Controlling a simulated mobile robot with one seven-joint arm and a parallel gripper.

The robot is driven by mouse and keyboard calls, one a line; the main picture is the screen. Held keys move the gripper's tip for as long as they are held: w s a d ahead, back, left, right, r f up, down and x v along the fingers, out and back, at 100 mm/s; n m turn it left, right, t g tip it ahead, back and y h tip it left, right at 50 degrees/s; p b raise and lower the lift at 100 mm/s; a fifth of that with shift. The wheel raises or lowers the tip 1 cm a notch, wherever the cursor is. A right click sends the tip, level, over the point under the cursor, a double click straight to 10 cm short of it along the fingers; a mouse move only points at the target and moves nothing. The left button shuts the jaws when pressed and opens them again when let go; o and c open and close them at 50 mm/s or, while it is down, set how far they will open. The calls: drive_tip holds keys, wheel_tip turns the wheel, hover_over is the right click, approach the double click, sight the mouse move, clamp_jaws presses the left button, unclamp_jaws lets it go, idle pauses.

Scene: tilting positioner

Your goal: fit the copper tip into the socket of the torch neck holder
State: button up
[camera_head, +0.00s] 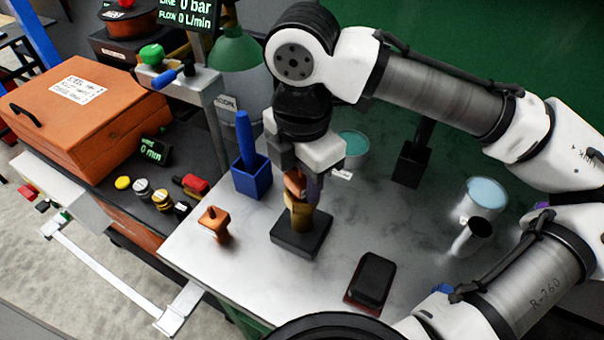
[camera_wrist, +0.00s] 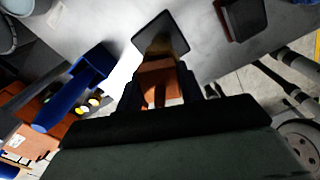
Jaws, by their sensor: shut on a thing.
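The torch neck holder is a black square base (camera_head: 297,240) with an upright brass-coloured socket (camera_head: 301,216) on the table. My gripper (camera_head: 304,186) points down right above it, shut on the copper tip (camera_head: 293,183). In the wrist view the copper tip (camera_wrist: 160,80) is between the fingers, in line with the holder's black base (camera_wrist: 176,23). The tip's lower end meets or overlaps the top of the socket in the picture. The fingers hide the join, so I cannot tell whether the tip is inside. Another copper-coloured piece (camera_head: 214,222) stands on the table to the left.
A blue box with a blue-handled tool (camera_head: 252,180) stands behind left of the holder. A black block on a red base (camera_head: 371,281) lies front right. Cups (camera_head: 484,195) and a black holder (camera_head: 411,165) stand further right. Bare tabletop lies between them.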

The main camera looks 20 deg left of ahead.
drive_tip(key=o, duration=1.3)
drive_tip(key=shift+s+f, duration=0.25)
drive_tip(key=shift+f, duration=0.4)
drive_tip(key=shift+c, duration=0.2)
drive_tip(key=shift+w+r, duration=0.1)
drive_tip(key=shift+r, duration=0.3)
wheel_tip(320, 180, up, 13)
drive_tip(key=shift+w+f, duration=0.1)
drive_tip(key=shift+w, duration=0.05)
